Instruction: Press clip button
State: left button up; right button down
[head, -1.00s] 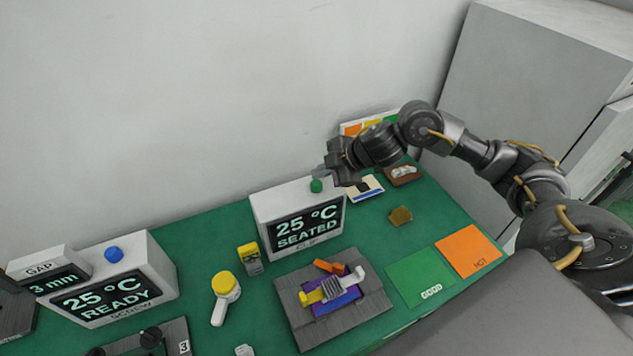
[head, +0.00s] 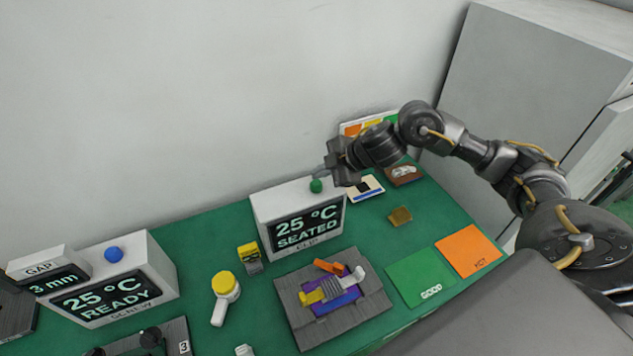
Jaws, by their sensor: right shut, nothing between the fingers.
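The clip box (head: 262,216) is a white box at the middle of the green table. Its dark screen (head: 307,228) reads "25 °C SEATED", with "CLIP" below it. The green clip button (head: 316,186) sits on top of the box near its right end. My right gripper (head: 328,174) is shut and empty. It is just above and beside the green button; I cannot tell whether it touches it. The clip fixture (head: 374,296) is a grey plate in front of the box, with a purple block, a yellow and white lever and an orange piece. My left gripper is not in view.
A second white box (head: 150,265) at the left has a blue button (head: 113,254) and reads "25 °C READY". Green (head: 415,272) and orange (head: 468,250) mats lie at the right.

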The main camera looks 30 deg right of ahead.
aim_at(321, 183)
jog(key=shift+f, duration=0.15)
jog(key=shift+f, duration=0.25)
jog(key=shift+f+b, duration=0.35)
jog(key=shift+f, duration=0.25)
dwell(0.6)
jog(key=shift+r, duration=0.15)
jog(key=shift+r+p, duration=0.9)
jog(key=shift+p, duration=0.2)
notch_tip(321, 183, up, 5)
jog(key=p, duration=0.5)
